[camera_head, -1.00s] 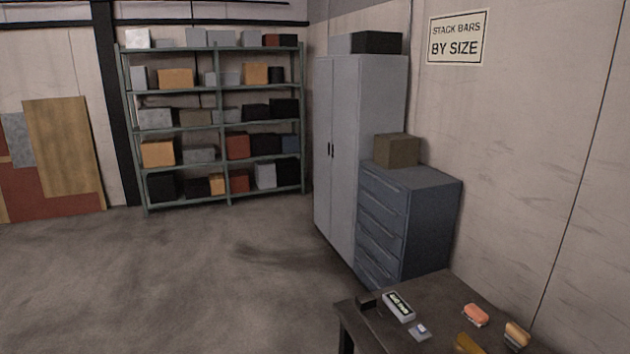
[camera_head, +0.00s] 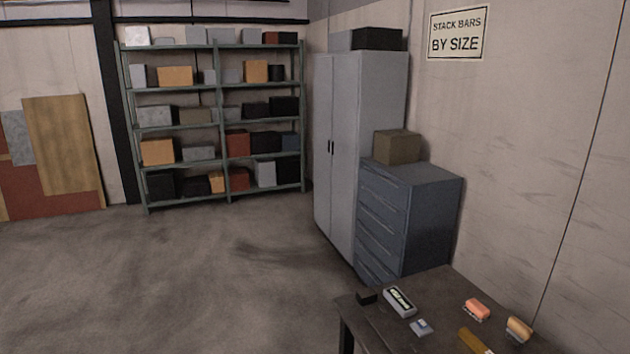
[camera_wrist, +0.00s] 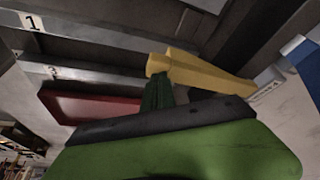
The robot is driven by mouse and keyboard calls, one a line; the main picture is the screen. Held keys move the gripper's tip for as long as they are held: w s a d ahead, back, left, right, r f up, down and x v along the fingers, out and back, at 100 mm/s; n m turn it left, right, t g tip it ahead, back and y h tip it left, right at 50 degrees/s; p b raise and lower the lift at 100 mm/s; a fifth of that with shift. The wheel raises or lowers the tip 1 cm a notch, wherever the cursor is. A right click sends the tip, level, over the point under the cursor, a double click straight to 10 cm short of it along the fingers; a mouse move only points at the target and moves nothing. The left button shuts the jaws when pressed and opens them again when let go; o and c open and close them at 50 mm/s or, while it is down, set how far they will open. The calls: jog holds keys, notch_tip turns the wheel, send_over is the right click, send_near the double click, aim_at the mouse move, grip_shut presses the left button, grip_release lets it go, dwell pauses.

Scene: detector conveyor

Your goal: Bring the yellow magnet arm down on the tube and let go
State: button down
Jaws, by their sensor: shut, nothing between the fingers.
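The yellow magnet arm (camera_wrist: 205,74) shows in the wrist view, running from upper centre down to the right, where it meets a pale grey labelled piece (camera_wrist: 267,87). My gripper (camera_wrist: 157,84) is shut and empty, its dark green fingers close together. Their tips lie right at the blunt left end of the yellow arm; whether they touch it I cannot tell. My green gripper body fills the bottom of the wrist view and hides what is below. I cannot make out the tube in either view. Neither the magnet arm nor my gripper shows in the head view.
In the wrist view, grey metal rails marked with numbers (camera_wrist: 75,28) and a dark red block (camera_wrist: 92,104) lie at left; a blue part (camera_wrist: 304,62) is at right. The head view shows a dark table (camera_head: 375,322) with small items, a drawer cabinet (camera_head: 425,222) and open floor.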

notch_tip(320, 180, up, 26)
jog(key=p, duration=2.6)
